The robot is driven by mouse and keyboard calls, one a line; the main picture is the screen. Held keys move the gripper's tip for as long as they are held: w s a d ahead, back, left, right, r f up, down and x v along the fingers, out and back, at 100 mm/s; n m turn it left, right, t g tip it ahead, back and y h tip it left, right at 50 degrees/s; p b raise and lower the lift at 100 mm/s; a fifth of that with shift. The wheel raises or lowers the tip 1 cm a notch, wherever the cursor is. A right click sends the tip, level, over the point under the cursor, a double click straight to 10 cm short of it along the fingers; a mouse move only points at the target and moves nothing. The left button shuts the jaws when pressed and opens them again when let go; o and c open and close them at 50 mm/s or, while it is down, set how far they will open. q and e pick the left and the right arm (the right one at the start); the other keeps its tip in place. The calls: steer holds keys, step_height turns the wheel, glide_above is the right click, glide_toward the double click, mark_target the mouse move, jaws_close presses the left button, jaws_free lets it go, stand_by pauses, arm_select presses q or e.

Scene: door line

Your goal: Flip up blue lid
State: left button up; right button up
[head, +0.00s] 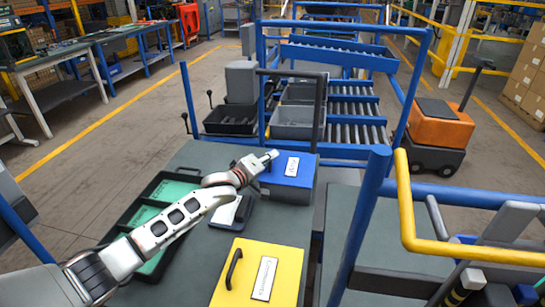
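The blue box with its blue lid (301,180) sits at the far right part of the dark table. The lid lies flat and looks closed, with a white label on top. My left arm reaches in from the lower left, and my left gripper (264,159) is over the left edge of the blue lid. I cannot tell whether it touches the lid or whether its fingers are open. Any handle on the blue lid is hidden behind the gripper. My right gripper is not in view.
A yellow lid (285,263) with a black handle is nearer on the same table (200,156). A black tray with green compartments (150,213) lies left, under my arm. A small dark device (232,212) sits beside the blue box. Blue posts and a yellow rail (470,255) stand right.

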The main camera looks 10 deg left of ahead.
arm_select(q)
steer(key=shift+w+d+f, duration=0.1)
steer(key=shift+w+d, duration=0.15)
steer(key=shift+w, duration=0.45)
steer(key=shift+w+f, duration=0.1)
steer(key=shift+w, duration=0.1)
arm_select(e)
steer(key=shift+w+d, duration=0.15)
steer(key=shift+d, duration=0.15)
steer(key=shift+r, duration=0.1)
arm_select(q)
jaws_close()
